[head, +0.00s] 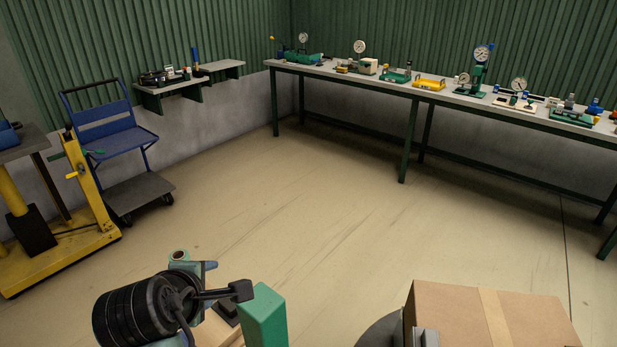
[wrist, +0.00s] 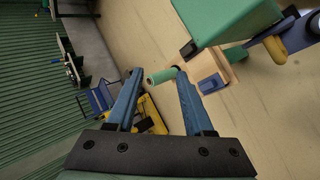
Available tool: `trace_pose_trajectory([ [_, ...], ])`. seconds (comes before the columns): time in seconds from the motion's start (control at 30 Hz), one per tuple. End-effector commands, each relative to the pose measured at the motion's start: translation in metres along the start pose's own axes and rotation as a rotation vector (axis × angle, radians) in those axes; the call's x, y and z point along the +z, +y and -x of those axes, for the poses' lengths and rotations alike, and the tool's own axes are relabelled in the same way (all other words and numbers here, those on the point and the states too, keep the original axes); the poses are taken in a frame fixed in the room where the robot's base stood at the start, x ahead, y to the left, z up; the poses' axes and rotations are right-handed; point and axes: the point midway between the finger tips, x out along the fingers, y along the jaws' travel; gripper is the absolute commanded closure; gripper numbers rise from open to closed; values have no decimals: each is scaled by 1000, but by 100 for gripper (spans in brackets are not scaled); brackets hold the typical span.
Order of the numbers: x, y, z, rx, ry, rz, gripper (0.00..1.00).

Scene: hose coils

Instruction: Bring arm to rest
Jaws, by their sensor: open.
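My gripper (wrist: 157,74) shows in the wrist view. Its two blue fingers stand apart and open. A small green roll (wrist: 161,76) appears between the fingertips in that picture; I cannot tell its distance from them, and no grip on it shows. The green roll also shows in the head view (head: 179,256), at the bottom left. I cannot make out my gripper's fingers surely in the head view.
A green block (head: 262,318) stands near a wooden piece, also close in the wrist view (wrist: 228,18). A cardboard box (head: 455,318) is at bottom right. A blue cart (head: 104,131) and yellow lift (head: 92,190) stand left. A long bench (head: 340,75) lines the back. The middle floor is clear.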

Motion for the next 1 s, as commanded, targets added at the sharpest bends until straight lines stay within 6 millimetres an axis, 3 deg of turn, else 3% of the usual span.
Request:
trace_pose_trajectory([
  [0.03, 11, 36, 17, 116, 35, -136, 48],
  [0.2, 48, 136, 92, 478, 218, -555, 48],
  [0.27, 64, 164, 126, 596, 300, -683, 48],
  [0.4, 102, 211, 215, 854, 529, -932, 48],
  [0.5, 126, 228, 282, 1012, 719, -1060, 48],
  [0.6, 144, 233, 340, 1131, 900, -1140, 48],
  [0.7, 155, 231, 383, 1207, 1044, -1179, 48],
  [0.83, 162, 227, 413, 1253, 1150, -1199, 48],
  [1.0, 163, 225, 419, 1261, 1177, -1203, 48],
])
